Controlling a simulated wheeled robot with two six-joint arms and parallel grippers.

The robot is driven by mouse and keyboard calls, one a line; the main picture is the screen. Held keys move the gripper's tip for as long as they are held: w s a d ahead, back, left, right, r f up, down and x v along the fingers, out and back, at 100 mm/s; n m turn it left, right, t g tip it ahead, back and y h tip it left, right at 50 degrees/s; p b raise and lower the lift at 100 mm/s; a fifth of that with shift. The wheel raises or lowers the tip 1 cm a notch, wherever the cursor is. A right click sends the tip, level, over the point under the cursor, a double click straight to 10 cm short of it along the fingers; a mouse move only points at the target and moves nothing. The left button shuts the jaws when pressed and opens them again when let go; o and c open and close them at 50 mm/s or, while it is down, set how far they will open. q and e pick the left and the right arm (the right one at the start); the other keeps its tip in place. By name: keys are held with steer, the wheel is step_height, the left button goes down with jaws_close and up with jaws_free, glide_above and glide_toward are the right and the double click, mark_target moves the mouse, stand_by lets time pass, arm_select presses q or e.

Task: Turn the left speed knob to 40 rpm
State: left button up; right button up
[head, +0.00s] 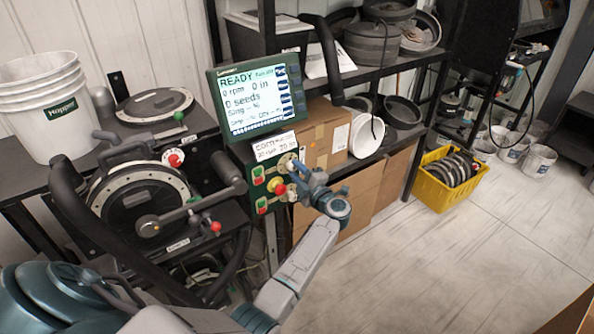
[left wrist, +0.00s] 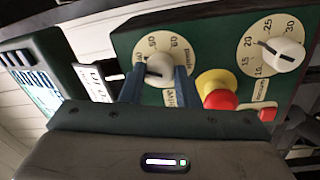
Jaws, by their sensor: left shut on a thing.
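The left speed knob (left wrist: 160,68) is a white knob with a dark pointer line on a cream dial, where 50 and 60 can be read. My left gripper (left wrist: 159,80) has its two blue fingers on either side of this knob, shut on it. In the head view my left gripper (head: 297,172) is at the green control panel (head: 262,207) and hides part of it. The pointer appears to aim up and left in the wrist view, but the exact setting cannot be read. The display (head: 258,97) shows READY, 0 rpm and 0 seeds. My right gripper is out of view.
A second white knob (left wrist: 285,55) with a 10-to-30 dial is to the right. A red-and-yellow stop button (left wrist: 219,92) sits between the knobs, close to the right finger.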

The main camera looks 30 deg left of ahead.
arm_select(q)
steer(key=o, duration=0.9)
steer(key=shift+o, duration=0.3)
steer(key=shift+d, duration=0.1)
steer(key=shift+s+d+f+b, duration=0.15)
steer(key=shift+d+f+b, duration=0.05)
steer(key=shift+d+b, duration=0.15)
steer(key=b+v, duration=0.4)
steer(key=v, duration=0.6)
